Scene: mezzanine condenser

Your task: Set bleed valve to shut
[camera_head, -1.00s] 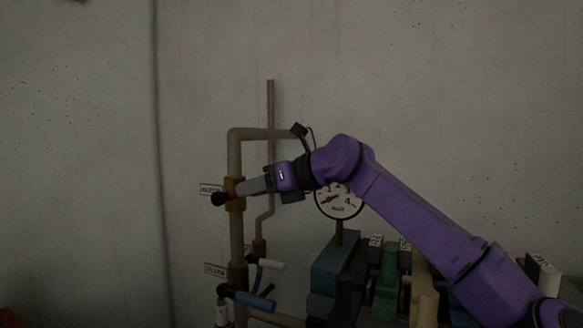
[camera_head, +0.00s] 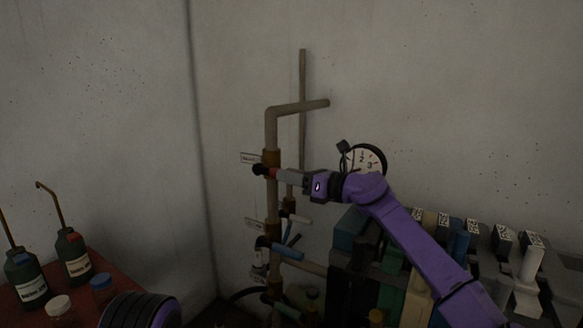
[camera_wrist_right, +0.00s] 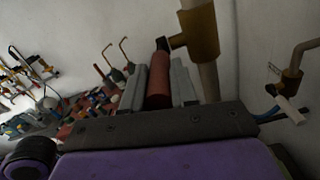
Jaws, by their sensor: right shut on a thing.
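The upper valve has a brass body (camera_head: 271,157) on the brown vertical pipe, beside a small white label (camera_head: 251,158) too blurred to read. Its red handle (camera_head: 271,173) has a black hub (camera_head: 258,170) and extends to the right in the head view. My right gripper (camera_head: 290,177) is shut on this handle. In the right wrist view the red handle (camera_wrist_right: 158,82) lies between the grey fingers of the gripper (camera_wrist_right: 158,85), and its black end meets the brass body (camera_wrist_right: 199,33). My left gripper is not in view.
A round gauge (camera_head: 369,160) stands behind my right arm. Blocky equipment (camera_head: 353,226) fills the lower right. Green bottles (camera_head: 77,259) stand on a red surface (camera_head: 106,267) at left.

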